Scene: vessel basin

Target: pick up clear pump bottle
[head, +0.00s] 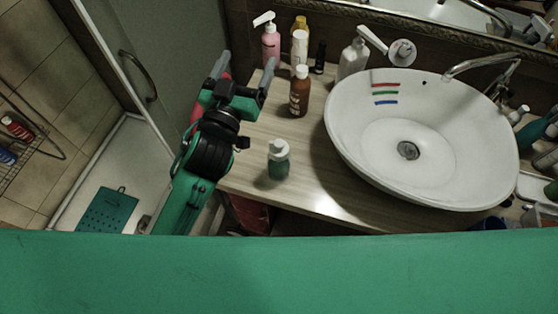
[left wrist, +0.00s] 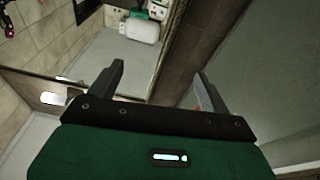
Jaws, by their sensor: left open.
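The clear pump bottle (head: 352,62) stands upright at the back of the counter, just left of the basin, with its pale pump head at the top. My left gripper (head: 243,74) is open and empty, above the counter's left end, well to the left of the bottle. In the left wrist view its two fingers (left wrist: 155,82) are spread wide with nothing between them, and the bottle is not seen there. My right gripper is in neither view.
A pink pump bottle (head: 270,46), a brown bottle (head: 299,97) and other bottles stand between my left gripper and the clear bottle. A small green bottle (head: 278,164) stands nearer. The white basin (head: 440,178) fills the counter's right; the counter (head: 325,196) is bare in front.

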